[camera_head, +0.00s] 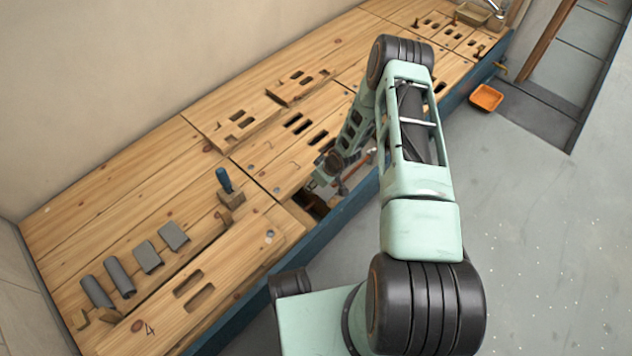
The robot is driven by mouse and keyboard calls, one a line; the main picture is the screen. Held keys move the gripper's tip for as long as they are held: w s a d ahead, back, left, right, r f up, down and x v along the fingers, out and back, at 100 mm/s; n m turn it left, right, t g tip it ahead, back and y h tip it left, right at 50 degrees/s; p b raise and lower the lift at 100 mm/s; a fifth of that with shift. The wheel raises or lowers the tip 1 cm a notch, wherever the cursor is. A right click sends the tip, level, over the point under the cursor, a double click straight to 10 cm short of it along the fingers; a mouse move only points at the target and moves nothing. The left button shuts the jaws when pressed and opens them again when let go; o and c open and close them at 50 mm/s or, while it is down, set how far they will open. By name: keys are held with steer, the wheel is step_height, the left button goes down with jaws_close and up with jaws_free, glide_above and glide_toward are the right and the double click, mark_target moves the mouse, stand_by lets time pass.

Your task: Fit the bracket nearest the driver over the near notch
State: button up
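The driver (224,180) has a blue handle and stands upright in a small wooden block on the bench. Several grey curved brackets lie in a row to its lower left. The one nearest the driver (173,235) is a short, wide piece lying on the wood. The notches are not labelled; a pair of dark slots (188,284) is cut in the front plank near these brackets, and I cannot tell which one is the near notch. My gripper (322,182) is low over the bench's front part, right of the driver and apart from the brackets. Its fingers are too small and obscured to read.
The wooden bench (120,190) runs diagonally along the wall, with more slotted planks toward the back. A dark opening (310,202) lies near my gripper at the blue front edge. An orange tray (486,97) sits on the floor to the right.

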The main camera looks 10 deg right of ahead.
mark_target(326, 192)
steer(key=shift+f, duration=1.15)
steer(key=shift+f, duration=0.4)
steer(key=o, duration=1.3)
steer(key=shift+o, duration=0.2)
steer(key=shift+f, duration=0.1)
steer(key=v, duration=1.2)
